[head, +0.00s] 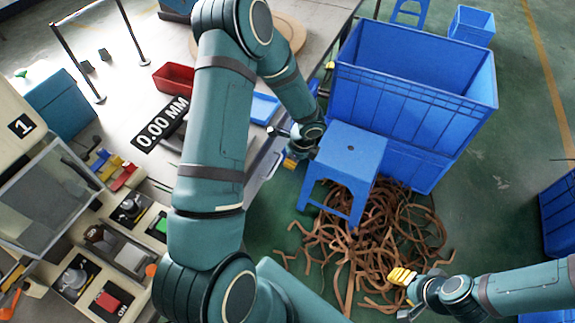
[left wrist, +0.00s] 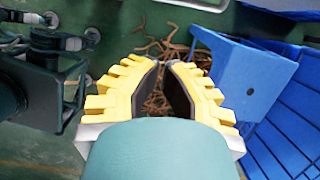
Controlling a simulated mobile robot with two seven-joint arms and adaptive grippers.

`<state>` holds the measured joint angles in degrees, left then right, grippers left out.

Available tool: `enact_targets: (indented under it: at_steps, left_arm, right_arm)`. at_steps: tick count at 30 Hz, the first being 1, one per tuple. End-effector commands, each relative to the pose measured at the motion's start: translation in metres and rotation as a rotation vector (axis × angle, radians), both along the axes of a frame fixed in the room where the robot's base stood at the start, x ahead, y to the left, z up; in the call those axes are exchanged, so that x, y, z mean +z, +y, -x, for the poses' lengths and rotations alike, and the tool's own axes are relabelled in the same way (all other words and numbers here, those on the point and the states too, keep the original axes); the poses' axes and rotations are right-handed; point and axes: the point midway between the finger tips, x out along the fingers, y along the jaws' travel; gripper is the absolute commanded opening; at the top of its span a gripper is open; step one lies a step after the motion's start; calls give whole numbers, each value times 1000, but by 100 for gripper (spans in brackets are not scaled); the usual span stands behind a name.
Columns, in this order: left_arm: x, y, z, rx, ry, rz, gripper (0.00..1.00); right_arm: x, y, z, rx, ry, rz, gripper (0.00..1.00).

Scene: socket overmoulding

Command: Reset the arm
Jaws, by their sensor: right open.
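My left gripper (head: 297,158) hangs beside the blue stool (head: 350,160), at the table's right edge. In the left wrist view its yellow fingers (left wrist: 162,85) stand apart with dark pads facing each other and nothing held between them. The blue stool also shows in that view (left wrist: 235,75), right of the fingers. My right gripper (head: 403,278) is low at the right, above the floor beside the brown strips. It is open, with yellow fingers and nothing seen in it. My left arm crosses the middle of the head view and hides part of the table.
Large stacked blue crates (head: 410,105) stand behind the stool. A pile of brown strips (head: 375,240) lies on the green floor under it. The table at left carries a red bin (head: 174,78), a blue bin (head: 62,105) and a machine with small parts.

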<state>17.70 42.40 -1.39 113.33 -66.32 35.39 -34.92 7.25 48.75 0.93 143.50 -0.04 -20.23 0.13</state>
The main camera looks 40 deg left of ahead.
Motion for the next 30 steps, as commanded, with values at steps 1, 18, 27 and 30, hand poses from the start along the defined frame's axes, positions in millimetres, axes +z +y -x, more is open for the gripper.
enact_targets:
  at_steps: [1,18,27,30]
  left_arm:
    - [10,-3,-1,-1,-3,0,0]
    - [24,-22,3,32,-3,43,0]
    - [-10,-172,64,601,-8,442,0]
    - [-13,-212,85,885,-8,524,0]
  right_arm:
    - [4,0,1,0,2,0,47]
    - [8,0,2,0,5,-1,47]
    - [8,0,2,0,5,-1,47]
    - [8,0,2,0,5,-1,47]
